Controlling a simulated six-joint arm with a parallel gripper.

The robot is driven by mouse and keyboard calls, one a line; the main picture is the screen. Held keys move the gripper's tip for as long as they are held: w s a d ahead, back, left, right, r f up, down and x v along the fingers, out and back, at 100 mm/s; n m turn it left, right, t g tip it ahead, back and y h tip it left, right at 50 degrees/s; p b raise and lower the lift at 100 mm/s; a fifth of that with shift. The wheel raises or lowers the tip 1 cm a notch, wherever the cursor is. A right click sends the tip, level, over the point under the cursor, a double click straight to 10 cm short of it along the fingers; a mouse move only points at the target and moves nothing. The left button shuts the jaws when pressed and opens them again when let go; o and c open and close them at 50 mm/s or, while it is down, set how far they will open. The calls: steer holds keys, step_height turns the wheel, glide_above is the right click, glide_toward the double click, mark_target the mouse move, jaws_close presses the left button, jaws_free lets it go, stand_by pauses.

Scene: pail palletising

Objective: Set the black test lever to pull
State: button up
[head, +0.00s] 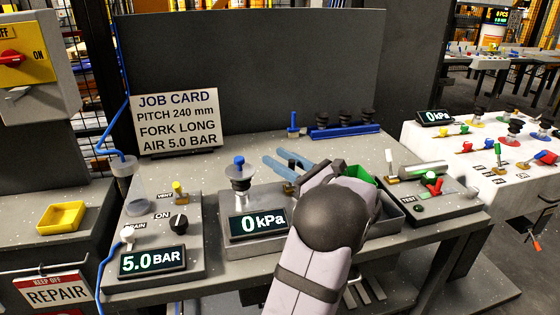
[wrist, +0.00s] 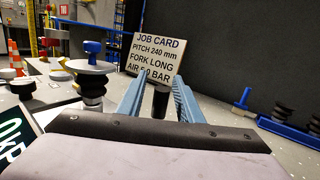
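The black lever (head: 291,165) stands upright on a brass base behind the 0 kPa display unit (head: 258,224). In the wrist view the black lever (wrist: 160,101) shows between the two blue fingers. My gripper (head: 272,156) is open, with its fingers pointing to the back left and one on each side of the lever. In the wrist view a gap shows between the lever and each finger of my gripper (wrist: 160,88). The lever's lower part and any setting marks beside it are hidden by my gripper and wrist.
A suction cup with a blue top (head: 239,172) stands just left of the fingers. The job card (head: 177,120) stands behind. A blue rack (head: 343,131) with black cups is at the back right. A grey tray (head: 388,222) with something green lies right of my wrist.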

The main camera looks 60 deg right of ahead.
mark_target(294, 167)
steer(key=shift+s, duration=0.1)
steer(key=shift+b+v, duration=0.85)
steer(key=shift+v, duration=2.75)
